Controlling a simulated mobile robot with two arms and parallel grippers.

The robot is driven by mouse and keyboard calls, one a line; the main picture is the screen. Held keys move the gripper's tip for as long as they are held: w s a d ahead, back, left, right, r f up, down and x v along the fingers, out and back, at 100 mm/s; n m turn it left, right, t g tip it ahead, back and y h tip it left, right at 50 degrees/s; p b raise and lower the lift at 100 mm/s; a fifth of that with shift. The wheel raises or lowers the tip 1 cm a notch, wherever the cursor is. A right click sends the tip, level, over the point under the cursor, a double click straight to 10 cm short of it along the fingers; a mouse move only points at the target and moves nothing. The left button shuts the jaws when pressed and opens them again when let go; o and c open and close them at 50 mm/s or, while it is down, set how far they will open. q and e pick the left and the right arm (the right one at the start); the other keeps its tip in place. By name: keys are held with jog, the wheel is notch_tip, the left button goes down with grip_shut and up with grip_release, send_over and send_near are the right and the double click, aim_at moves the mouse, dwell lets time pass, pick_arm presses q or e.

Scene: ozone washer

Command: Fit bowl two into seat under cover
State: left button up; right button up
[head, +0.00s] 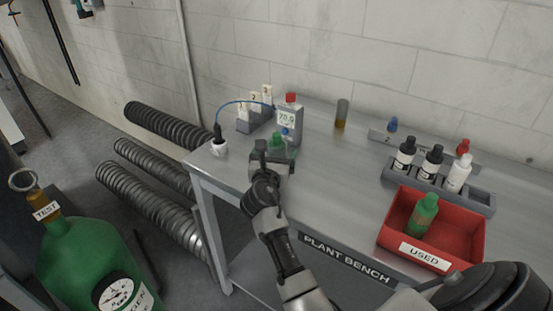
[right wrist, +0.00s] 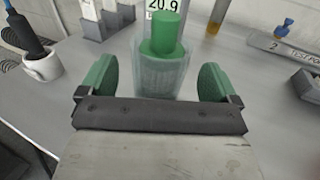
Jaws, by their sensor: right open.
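My right gripper (head: 268,153) is open at the back left of the bench, close in front of a display unit (head: 287,120). In the right wrist view its two green-padded fingers (right wrist: 158,85) stand apart, to either side of a clear vessel. A green bottle-shaped piece (right wrist: 162,45) with a narrower neck shows in or behind the clear vessel (right wrist: 160,82), upright below the display, which reads 20.9. The green piece also shows in the head view (head: 277,141). Its base is hidden by the gripper. I cannot tell which thing is bowl two. My left gripper is out of view.
A white cup (head: 219,148) with a cabled probe and a numbered card rack (head: 245,127) stand left. An amber tube (head: 341,118) stands behind. A bottle rack (head: 475,197) and a red USED tray (head: 460,262) holding a green bottle (head: 424,213) are right. The middle bench is clear.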

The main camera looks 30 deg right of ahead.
jog(key=shift+x, duration=1.35)
jog(key=c, duration=1.2)
